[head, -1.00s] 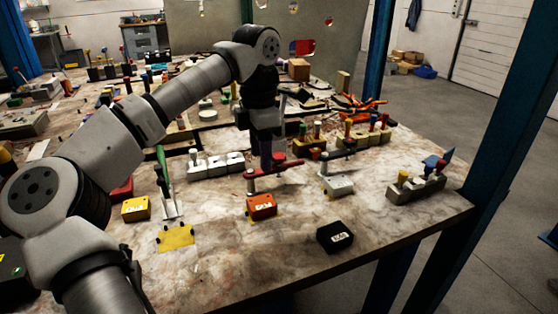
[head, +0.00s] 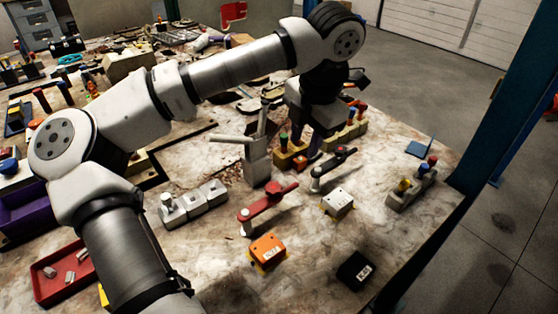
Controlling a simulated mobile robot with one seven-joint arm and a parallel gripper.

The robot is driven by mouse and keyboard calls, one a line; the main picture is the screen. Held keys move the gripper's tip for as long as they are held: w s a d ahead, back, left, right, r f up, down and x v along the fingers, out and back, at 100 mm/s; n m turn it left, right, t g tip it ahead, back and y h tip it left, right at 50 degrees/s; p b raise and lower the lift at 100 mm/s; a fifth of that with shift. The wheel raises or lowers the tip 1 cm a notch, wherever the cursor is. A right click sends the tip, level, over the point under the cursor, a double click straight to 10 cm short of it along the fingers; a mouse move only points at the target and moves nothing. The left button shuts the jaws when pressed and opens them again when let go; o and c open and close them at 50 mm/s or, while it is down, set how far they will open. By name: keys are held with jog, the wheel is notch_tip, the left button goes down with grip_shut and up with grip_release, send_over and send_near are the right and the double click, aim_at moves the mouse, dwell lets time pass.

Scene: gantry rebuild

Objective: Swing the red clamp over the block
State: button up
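The red clamp (head: 268,203) is a flat red arm with a silver pin at its near left end. It lies slantwise on the table, its far end pointing up and right. My gripper (head: 312,150) points down beyond the red clamp's far end, near a black-armed clamp (head: 334,166), and looks apart from the red clamp. Its fingertips are small and dark, so their opening is unclear.
A white block (head: 338,203) sits by the black-armed clamp, and a black block (head: 355,270) lies at the front. Grey blocks (head: 195,203) and a grey stand (head: 257,160) are left of the red clamp. A pegged block (head: 411,188) stands near the right edge.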

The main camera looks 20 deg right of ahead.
aim_at(294, 185)
jog(key=f+p, duration=0.1)
jog(key=f, duration=0.3)
jog(key=w+f+p, duration=0.1)
jog(key=f, duration=0.4)
jog(key=w+f+p, duration=0.1)
jog(key=f, duration=0.3)
jog(key=shift+w+a+f, duration=0.15)
jog(key=shift+a, duration=0.15)
jog(key=shift+c, duration=0.2)
grip_shut()
